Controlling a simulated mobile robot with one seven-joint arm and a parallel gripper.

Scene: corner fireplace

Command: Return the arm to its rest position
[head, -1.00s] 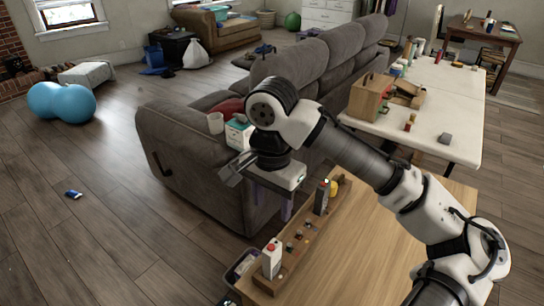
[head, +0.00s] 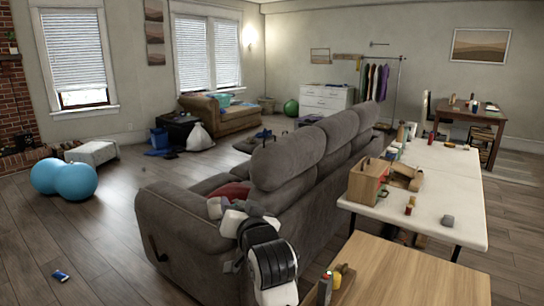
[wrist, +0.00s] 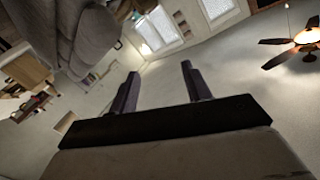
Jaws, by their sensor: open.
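My gripper (wrist: 158,88) shows in the wrist view with its two dark fingers spread apart and nothing between them. Behind the fingers are the wall, windows and ceiling, so the hand is tilted well away from the floor. In the head view only part of my arm (head: 268,262) shows, folded low at the bottom middle in front of the sofa; the fingers are not clearly seen there.
A grey sofa (head: 190,225) stands just beyond my arm. A wooden table (head: 400,275) is at the lower right, with a white table (head: 450,185) holding a wooden toolbox (head: 367,183) behind it. Open floor lies left, near a blue ball (head: 76,181).

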